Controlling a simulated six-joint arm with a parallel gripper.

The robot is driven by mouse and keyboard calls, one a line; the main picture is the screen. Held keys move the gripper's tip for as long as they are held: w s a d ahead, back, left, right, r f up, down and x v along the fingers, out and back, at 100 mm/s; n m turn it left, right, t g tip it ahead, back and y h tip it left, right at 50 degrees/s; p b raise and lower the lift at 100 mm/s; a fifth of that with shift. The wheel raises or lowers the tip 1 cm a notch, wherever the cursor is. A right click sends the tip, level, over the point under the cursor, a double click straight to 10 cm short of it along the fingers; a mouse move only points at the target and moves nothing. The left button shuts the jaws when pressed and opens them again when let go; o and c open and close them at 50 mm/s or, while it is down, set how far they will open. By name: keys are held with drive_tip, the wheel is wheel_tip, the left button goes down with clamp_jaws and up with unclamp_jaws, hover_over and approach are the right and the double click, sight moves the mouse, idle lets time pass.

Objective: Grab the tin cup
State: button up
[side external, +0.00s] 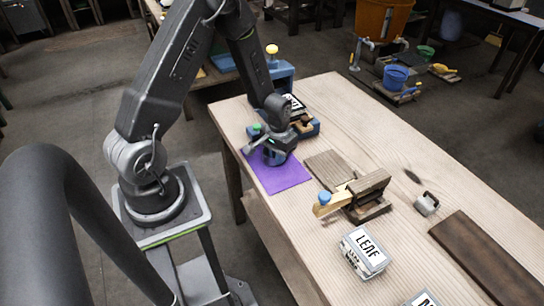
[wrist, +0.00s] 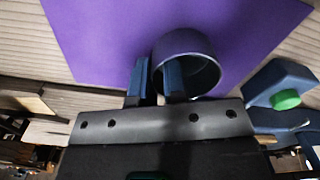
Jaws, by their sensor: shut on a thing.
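The tin cup (wrist: 205,52) is dark blue-grey and round, with its open mouth towards the camera in the wrist view. In the side view the cup (side external: 274,157) shows just below my gripper (side external: 268,146), over the purple mat (side external: 290,179). My gripper (wrist: 156,78) is shut on the cup's wall. One finger is outside the cup and the other shows across its mouth. The arm hides part of the cup in the side view. I cannot tell whether the cup still touches the mat.
A blue fixture with a green knob (wrist: 286,99) stands close beside the cup. A wooden clamp block (side external: 368,190) with a blue knob is to the right. A LEAF box (side external: 366,252), a small grey handled piece (side external: 427,204) and a dark board (side external: 488,256) lie farther along the table.

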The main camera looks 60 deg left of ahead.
clamp_jaws()
drive_tip(key=shift+r, duration=0.15)
